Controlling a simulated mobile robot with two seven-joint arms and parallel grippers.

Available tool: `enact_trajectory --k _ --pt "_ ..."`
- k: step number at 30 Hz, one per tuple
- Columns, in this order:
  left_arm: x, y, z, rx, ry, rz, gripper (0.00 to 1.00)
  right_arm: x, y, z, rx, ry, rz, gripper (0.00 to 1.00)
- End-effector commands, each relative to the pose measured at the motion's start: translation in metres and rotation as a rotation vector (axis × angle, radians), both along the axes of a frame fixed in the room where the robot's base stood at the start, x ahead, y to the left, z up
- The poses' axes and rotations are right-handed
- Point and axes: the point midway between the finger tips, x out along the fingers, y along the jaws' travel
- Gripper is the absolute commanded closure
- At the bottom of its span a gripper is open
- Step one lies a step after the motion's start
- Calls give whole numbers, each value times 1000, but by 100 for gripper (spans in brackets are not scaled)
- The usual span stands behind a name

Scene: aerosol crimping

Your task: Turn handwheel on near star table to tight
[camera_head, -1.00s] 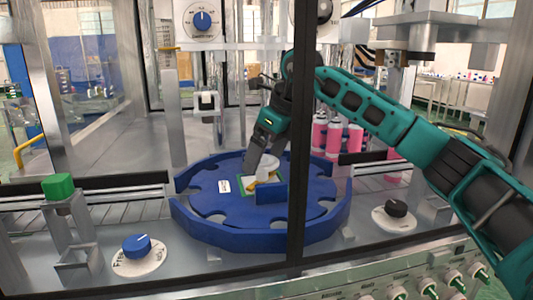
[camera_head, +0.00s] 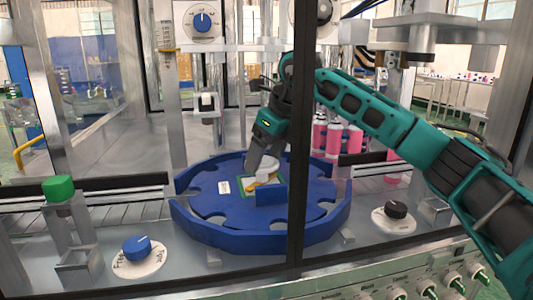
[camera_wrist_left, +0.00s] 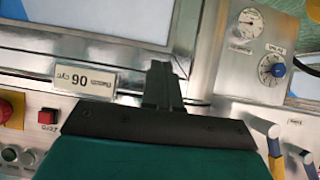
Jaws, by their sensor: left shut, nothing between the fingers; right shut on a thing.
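The near star table (camera_head: 215,207) is a blue disc with notches and a raised blue rim, in the middle of the head view. A small white handwheel (camera_head: 264,170) with a yellow part sits near its centre, on a green-edged plate. My right gripper (camera_head: 255,166) reaches down from above and is shut on the handwheel, its fingers partly hiding it. My left gripper (camera_wrist_left: 163,85) shows only in the left wrist view. It is shut and empty, over a metal panel.
A dark frame post (camera_head: 300,120) stands in front of the star table and hides part of it. A blue knob (camera_head: 137,247) and a black knob (camera_head: 396,209) flank the table. Pink cans (camera_head: 335,137) stand behind. A red button (camera_wrist_left: 5,110) shows in the left wrist view.

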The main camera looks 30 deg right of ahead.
Motion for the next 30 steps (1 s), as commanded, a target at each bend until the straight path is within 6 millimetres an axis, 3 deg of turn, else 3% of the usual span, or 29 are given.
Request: enact_trajectory --k 18,30 --pt "1 7 8 13 -8 12 100 -1 6 1 0 -1 -486 52" --pt "0 8 6 13 -4 16 100 0 8 1 0 -1 -692 52"
